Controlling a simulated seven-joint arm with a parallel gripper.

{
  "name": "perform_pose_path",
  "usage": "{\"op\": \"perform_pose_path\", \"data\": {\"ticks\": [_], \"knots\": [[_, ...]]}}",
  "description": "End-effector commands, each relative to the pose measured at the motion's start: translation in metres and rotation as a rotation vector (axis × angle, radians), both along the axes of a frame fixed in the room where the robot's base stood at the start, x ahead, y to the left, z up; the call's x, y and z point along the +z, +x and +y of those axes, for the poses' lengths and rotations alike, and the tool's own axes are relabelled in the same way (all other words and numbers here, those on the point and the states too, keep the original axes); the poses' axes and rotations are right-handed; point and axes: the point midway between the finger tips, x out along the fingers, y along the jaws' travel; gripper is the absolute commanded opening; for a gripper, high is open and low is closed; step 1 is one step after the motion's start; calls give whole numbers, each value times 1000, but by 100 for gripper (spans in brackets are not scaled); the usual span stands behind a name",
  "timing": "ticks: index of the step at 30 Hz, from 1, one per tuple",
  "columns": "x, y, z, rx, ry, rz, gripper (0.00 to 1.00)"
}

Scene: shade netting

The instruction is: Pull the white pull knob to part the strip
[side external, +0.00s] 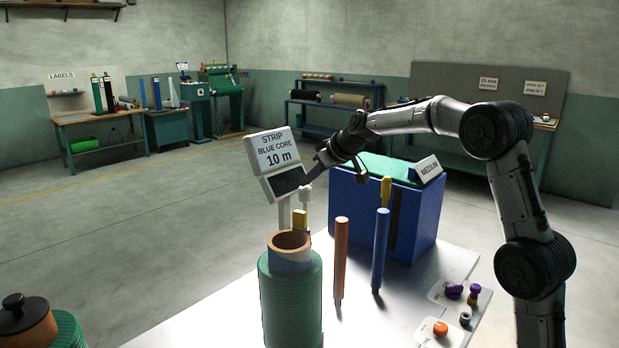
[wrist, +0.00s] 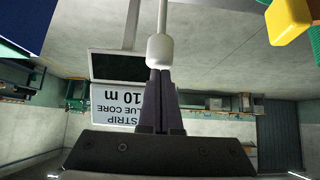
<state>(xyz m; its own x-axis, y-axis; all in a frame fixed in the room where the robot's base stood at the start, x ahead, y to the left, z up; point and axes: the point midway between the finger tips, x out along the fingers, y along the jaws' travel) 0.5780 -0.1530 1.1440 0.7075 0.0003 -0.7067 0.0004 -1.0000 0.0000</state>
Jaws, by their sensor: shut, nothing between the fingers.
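The white pull knob (side external: 305,192) stands on a pale stem beside the display stand, behind the green roll. In the wrist view the knob (wrist: 160,51) and its stem fill the top middle. My gripper (side external: 308,180) reaches down to the knob from the upper right. In the wrist view my gripper (wrist: 160,72) is shut, its fingertips right at the knob's end. The knob is not between the fingers; whether they touch it, I cannot tell. The green netting roll (side external: 290,305) stands upright with a brown core and a blue band. I cannot make out the strip.
The sign (side external: 273,150) reading "STRIP BLUE CORE 10 m" is close left of my gripper. An orange post (side external: 340,260) and a blue post (side external: 380,250) stand before the blue cabinet (side external: 420,220). Small coloured pieces (side external: 440,328) lie at the table's right.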

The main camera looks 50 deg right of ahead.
Motion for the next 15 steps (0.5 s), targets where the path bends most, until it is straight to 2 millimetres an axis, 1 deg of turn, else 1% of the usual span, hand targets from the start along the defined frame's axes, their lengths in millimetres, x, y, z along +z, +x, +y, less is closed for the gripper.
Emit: {"op": "perform_pose_path", "data": {"ticks": [2,9,12,15], "knots": [[-9,0,0,0,3,4,0],[-60,-1,1,1,4,5,0],[-73,-1,0,1,2,3,0],[-79,-1,0,-1,1,3,0]]}}
